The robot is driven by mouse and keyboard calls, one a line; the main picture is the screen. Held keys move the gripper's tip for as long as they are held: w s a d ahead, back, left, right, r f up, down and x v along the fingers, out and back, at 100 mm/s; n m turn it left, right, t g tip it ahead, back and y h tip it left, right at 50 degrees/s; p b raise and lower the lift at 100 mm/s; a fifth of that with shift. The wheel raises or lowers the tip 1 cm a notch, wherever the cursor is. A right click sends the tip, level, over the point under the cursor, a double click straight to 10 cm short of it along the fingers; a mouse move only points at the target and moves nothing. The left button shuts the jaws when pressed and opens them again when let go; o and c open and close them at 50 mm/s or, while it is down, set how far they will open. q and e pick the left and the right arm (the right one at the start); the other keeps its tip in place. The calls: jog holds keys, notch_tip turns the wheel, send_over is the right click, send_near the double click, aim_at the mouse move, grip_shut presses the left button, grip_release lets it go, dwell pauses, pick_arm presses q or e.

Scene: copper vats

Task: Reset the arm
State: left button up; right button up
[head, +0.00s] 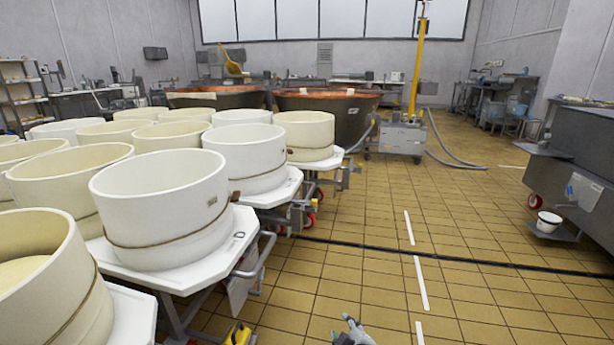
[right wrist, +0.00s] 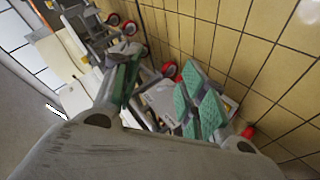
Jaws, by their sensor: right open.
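My right gripper (head: 352,330) shows at the bottom edge of the head view, low over the tiled floor and to the right of the nearest vat cart. In the right wrist view its two fingers with green pads (right wrist: 163,95) stand apart, with nothing between them that I can see held. My left gripper is not in the head view.
Cream and white round vats (head: 165,205) stand on wheeled carts at the left. Copper vats (head: 325,105) and a yellow post (head: 417,70) are at the back. A dark metal unit (head: 585,160) stands right. A dark line crosses the open tiled floor (head: 350,215).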

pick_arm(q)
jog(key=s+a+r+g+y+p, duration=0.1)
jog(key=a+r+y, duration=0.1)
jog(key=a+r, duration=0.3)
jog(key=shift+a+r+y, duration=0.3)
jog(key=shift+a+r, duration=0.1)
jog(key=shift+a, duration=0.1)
pick_arm(e)
jog(key=s+d+m+g, duration=0.4)
jog(key=s+d+m, duration=0.1)
jog(key=s, duration=0.5)
jog(key=s+d+m+g+h, duration=0.1)
jog(key=s+d+m+g, duration=0.2)
jog(key=s+d, duration=0.3)
jog(key=s+m, duration=0.1)
jog(key=s, duration=0.4)
jog(key=shift+s+d+f+m+g, duration=0.15)
jog(key=shift+d+m+g, duration=0.05)
jog(key=shift+m+g, duration=0.2)
pick_arm(q)
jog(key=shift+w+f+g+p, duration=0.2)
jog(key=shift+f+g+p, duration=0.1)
jog(key=shift+p, duration=0.45)
pick_arm(e)
jog(key=shift+w+f, duration=0.2)
